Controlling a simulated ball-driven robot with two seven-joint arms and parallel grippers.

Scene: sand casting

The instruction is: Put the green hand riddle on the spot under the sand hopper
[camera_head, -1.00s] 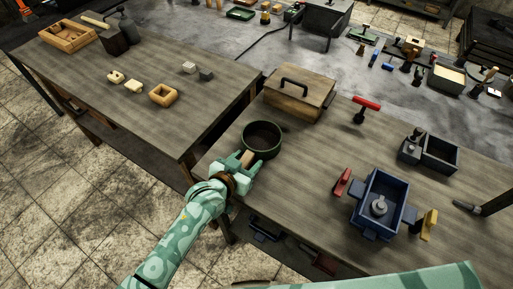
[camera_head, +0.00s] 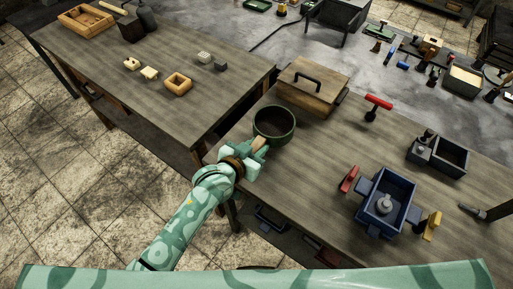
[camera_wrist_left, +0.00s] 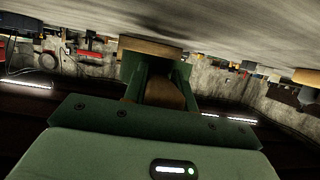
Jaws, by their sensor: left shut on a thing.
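The green hand riddle (camera_head: 274,138) is a round, dark green sieve ring with a short wooden handle (camera_head: 258,144). It is at the near left corner of the right-hand workbench, close to the wooden lidded box. I cannot tell whether it touches the bench or hangs just above it. My left gripper (camera_head: 255,151) is shut on the handle; in the left wrist view the brown handle (camera_wrist_left: 165,92) shows between the fingers. A dark bin on legs (camera_head: 338,12) at the top may be the sand hopper; the spot under it cannot be made out. My right gripper is out of view.
The wooden lidded box (camera_head: 302,97) stands just behind the riddle. A blue flask (camera_head: 371,208), red-handled tool (camera_head: 377,103) and dark open box (camera_head: 452,157) are farther right. Bare bench (camera_head: 325,150) lies between. A gap separates this bench from the left bench (camera_head: 190,110).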

